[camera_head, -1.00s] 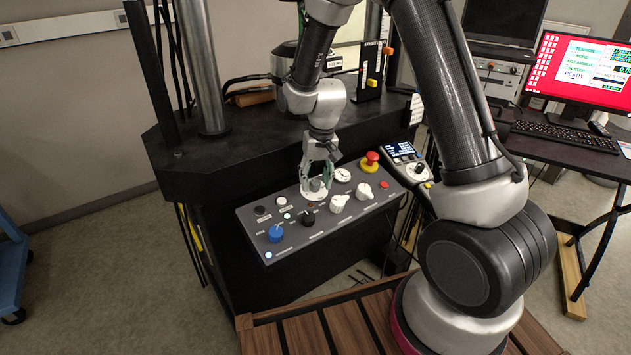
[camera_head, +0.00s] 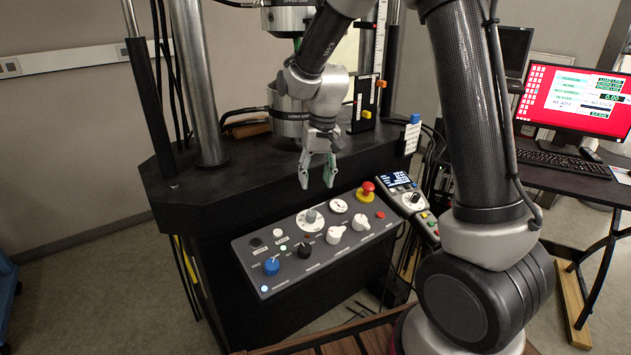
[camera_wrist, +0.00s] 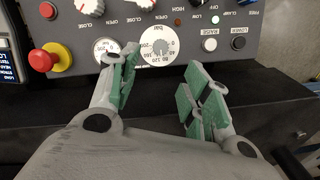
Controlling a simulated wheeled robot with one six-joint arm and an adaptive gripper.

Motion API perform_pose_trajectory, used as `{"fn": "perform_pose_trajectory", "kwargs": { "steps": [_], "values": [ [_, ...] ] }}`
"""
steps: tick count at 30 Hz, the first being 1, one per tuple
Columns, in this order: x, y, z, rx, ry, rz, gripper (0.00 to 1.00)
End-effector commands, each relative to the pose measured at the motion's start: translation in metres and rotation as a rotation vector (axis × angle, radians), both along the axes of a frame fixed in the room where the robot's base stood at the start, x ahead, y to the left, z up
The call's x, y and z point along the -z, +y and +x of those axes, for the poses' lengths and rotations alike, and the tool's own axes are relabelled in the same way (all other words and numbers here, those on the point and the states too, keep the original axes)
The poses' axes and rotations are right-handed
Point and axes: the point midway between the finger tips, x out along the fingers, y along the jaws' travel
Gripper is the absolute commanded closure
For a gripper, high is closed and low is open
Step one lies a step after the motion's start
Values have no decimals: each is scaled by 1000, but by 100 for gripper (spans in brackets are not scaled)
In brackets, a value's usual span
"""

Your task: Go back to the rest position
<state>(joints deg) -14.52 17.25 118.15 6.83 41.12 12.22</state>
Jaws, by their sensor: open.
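My gripper (camera_head: 317,172) is open and empty. In the head view it hangs fingers down, above and behind the control panel (camera_head: 345,255), apart from it. In the wrist view the two green-padded fingers (camera_wrist: 160,95) are spread, with nothing between them. My arm reaches in from the right side of the head view.
The panel carries a red emergency button (camera_head: 367,189), a blue knob (camera_head: 271,266) and white knobs. A steel column (camera_head: 198,80) rises at left. A handheld controller (camera_head: 412,200) sits right of the panel. A desk with a red-screened monitor (camera_head: 575,98) stands at right.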

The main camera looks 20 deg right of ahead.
Motion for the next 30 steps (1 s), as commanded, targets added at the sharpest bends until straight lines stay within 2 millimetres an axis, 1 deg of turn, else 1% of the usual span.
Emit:
{"fn": "perform_pose_trajectory", "kwargs": {
  "steps": [5,8,9,10,12,16,20,21,23,24,27,30],
  "values": [
    [0,0,-2,-21,8,-3,52],
    [8,-7,-23,-67,66,-23,52],
    [9,-11,-36,-91,93,-33,52],
    [5,-16,-48,-110,106,-40,52],
    [-12,-28,-71,-137,111,-48,52],
    [-46,-53,-112,-163,89,-58,52],
    [-79,-78,-156,-167,36,-66,52],
    [-88,-86,-170,-166,15,-70,52],
    [-100,-96,-190,-156,-24,-74,52],
    [-107,-103,-203,-148,-51,-77,52],
    [-123,-117,-231,-119,-128,-85,52],
    [-135,-126,-250,-86,-207,-92,52]
  ]
}}
